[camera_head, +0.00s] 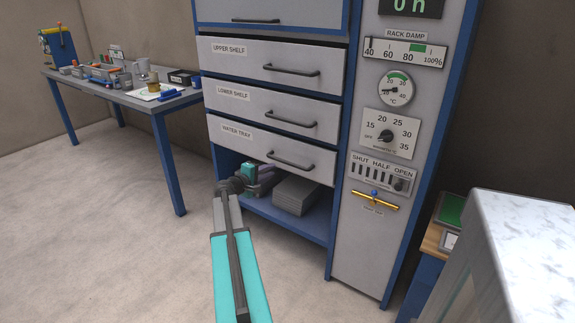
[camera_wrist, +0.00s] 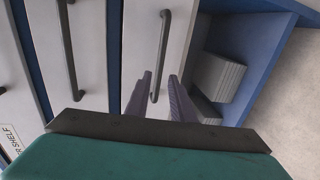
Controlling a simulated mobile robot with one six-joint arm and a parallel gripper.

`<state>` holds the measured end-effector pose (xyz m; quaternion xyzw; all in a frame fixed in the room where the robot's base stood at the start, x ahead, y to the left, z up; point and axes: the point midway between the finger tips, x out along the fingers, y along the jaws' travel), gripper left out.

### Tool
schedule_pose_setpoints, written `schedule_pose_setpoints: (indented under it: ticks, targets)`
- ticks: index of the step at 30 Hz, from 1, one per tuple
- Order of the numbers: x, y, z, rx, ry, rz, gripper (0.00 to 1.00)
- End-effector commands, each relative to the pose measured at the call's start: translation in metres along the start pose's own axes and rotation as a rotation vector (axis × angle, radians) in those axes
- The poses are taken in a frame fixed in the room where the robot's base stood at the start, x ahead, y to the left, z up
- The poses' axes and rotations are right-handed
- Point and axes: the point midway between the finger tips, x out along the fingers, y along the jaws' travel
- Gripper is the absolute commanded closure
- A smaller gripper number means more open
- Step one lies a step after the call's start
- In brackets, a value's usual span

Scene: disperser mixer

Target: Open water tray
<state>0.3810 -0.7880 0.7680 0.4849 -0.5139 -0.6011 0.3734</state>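The water tray (camera_head: 265,153) is the lowest of three labelled drawers in the cabinet and looks shut, its front in line with the others. Its dark bar handle (camera_head: 291,161) also shows in the wrist view (camera_wrist: 163,50). My gripper (camera_wrist: 160,76) is open, with a gap between its two grey-purple fingers. In the wrist view the handle's lower end appears between the fingers; I cannot tell whether they touch it. In the head view my gripper is low, just below and left of the handle, partly hidden by my own arm.
Grey stacked slabs (camera_head: 296,195) sit on the open shelf below the tray. The upper shelf (camera_head: 270,69) and lower shelf (camera_head: 270,110) drawers are above. A control panel (camera_head: 385,150) is on the right. A cluttered table (camera_head: 135,97) stands left. The floor in front is clear.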

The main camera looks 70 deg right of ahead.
Motion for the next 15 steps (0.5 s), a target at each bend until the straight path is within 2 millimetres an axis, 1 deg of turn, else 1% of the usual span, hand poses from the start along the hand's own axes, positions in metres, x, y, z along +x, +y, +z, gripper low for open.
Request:
schedule_pose_setpoints:
  ticks: [8,11,15]
  targets:
    - [0.003,-0.001,0.0,0.0,-0.001,-0.001,0.78]
    - [0.009,-0.001,-0.001,0.0,-0.001,-0.001,0.78]
    - [0.021,-0.001,-0.001,0.0,-0.001,-0.002,0.78]
